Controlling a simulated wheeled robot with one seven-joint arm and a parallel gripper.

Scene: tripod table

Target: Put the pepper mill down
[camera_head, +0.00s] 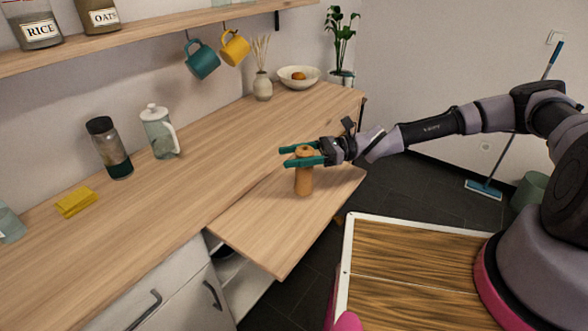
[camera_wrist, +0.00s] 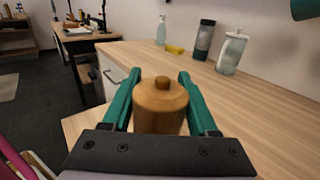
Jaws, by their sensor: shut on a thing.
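The wooden pepper mill (camera_head: 304,181) stands upright at the lower pull-out board (camera_head: 262,226) in the head view. Its base appears at the board's surface, but I cannot tell for certain whether it touches. My gripper (camera_head: 300,156) has its green fingers on either side of the mill's upper part, shut on it. In the wrist view the mill's round top with its knob (camera_wrist: 161,92) sits between the two green fingers of my gripper (camera_wrist: 160,100). The mill's lower part is hidden there.
The long wooden counter (camera_head: 225,135) runs behind the board. It holds a white-lidded jug (camera_head: 160,134), a dark bottle (camera_head: 110,150), a yellow cloth (camera_head: 76,202), a vase (camera_head: 262,87) and a bowl (camera_head: 299,80). The board's front part is clear.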

